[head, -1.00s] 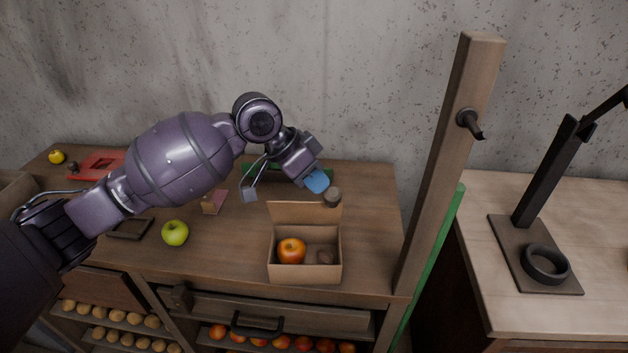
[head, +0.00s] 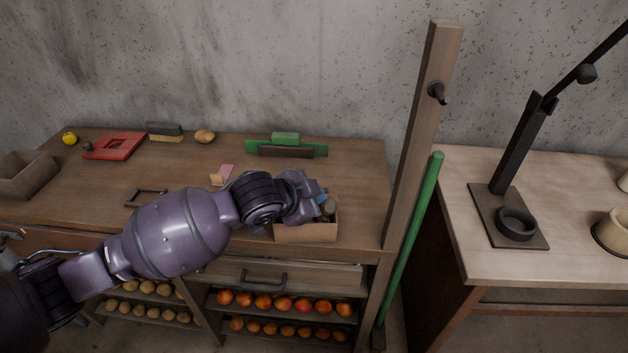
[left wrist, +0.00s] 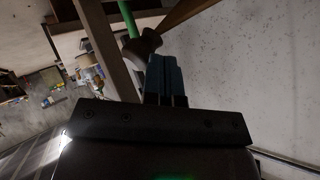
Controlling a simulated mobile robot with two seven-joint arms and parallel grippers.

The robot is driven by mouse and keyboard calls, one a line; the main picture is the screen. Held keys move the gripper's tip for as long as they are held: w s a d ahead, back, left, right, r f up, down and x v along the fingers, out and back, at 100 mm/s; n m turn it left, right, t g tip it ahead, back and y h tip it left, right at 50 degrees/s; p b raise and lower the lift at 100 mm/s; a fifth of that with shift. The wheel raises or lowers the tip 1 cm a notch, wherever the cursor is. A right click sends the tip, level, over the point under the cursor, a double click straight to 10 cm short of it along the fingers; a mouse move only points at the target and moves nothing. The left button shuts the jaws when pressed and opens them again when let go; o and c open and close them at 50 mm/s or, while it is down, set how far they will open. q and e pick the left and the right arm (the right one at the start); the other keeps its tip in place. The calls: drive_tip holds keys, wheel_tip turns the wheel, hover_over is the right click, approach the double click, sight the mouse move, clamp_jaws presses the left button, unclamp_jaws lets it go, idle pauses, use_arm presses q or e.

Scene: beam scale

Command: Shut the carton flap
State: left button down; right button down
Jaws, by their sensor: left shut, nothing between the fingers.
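The small brown cardboard carton (head: 306,233) stands at the front edge of the wooden workbench in the head view. My left gripper (head: 322,196) is over the carton, shut and empty. Its blue fingers lie together in the left wrist view (left wrist: 165,78). My gripper and forearm cover most of the carton's top, so I cannot tell how the flap stands or see inside. A small round grey-brown thing (head: 329,208) shows beside the fingertips. My right gripper is out of view.
A wooden post (head: 420,140) rises right of the carton, with a green pole (head: 410,240) beside it.

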sight(314, 224)
use_arm(q)
drive_tip(key=shift+s+f+m+t+h+b, duration=0.1)
drive_tip(key=shift+s+f+m+t+b, duration=0.35)
drive_tip(key=shift+f, duration=0.7)
drive_tip(key=shift+s+f+m+t+h+b, duration=0.15)
drive_tip(key=shift+f+t+b, duration=0.1)
drive_tip(key=shift+f+t, duration=0.7)
drive_tip(key=shift+s+f+m+t+h+b, duration=0.1)
drive_tip(key=shift+s+f+m+t+b, duration=0.2)
drive_tip(key=shift+f, duration=1.05)
drive_tip(key=shift+w, duration=0.2)
